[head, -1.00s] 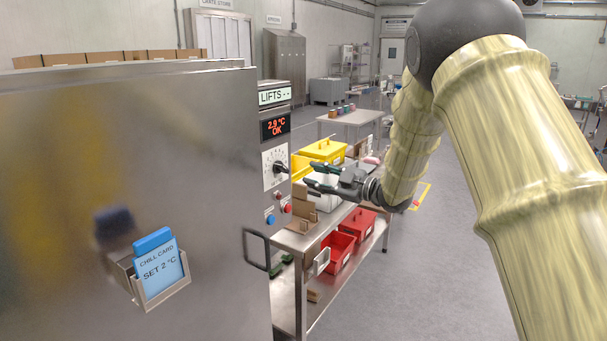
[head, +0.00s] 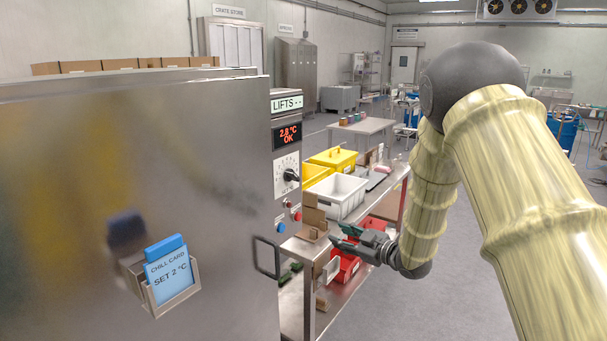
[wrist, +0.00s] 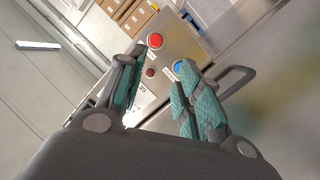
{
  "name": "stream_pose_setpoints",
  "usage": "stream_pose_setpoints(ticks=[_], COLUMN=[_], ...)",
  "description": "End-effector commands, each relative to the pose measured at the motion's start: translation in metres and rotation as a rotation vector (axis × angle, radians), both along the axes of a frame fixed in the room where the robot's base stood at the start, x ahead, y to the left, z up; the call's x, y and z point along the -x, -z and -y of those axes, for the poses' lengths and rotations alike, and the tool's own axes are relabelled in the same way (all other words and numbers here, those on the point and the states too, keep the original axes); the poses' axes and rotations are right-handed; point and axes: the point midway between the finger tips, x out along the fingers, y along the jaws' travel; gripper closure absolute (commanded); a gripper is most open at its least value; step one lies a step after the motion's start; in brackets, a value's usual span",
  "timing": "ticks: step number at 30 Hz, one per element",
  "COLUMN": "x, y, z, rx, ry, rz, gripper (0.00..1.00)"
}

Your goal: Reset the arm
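My gripper (head: 341,237) is in front of the steel bench, right of the tunnel's control panel, at the end of my pale yellow arm.
The steel tunnel housing (head: 190,130) fills the left, with a door handle (head: 266,258) and a blue chill card (head: 168,270). The bench holds a white crate (head: 350,208), a yellow box (head: 335,158) and cardboard (head: 312,222); red bins (head: 347,268) sit below.

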Motion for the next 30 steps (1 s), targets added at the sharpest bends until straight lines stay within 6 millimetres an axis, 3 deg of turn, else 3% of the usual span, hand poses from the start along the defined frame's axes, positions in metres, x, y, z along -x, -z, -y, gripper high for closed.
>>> stream_pose_setpoints(ticks=[1,6,11,15,20,24,30], x=[0.010,0.048,0.098,0.151,0.221,0.289,0.396], y=[0.029,0.118,0.195,0.255,0.314,0.356,0.399], z=[0.005,0.023,0.039,0.052,0.065,0.076,0.087], rx=[-0.011,-0.036,-0.046,-0.046,-0.034,-0.015,0.025], ry=[0.039,0.181,0.309,0.419,0.543,0.649,0.801], rz=[-0.059,-0.253,-0.436,-0.596,-0.779,-0.938,-1.165], gripper=[0.65,0.65,0.65,0.65,0.65,0.65,0.65])
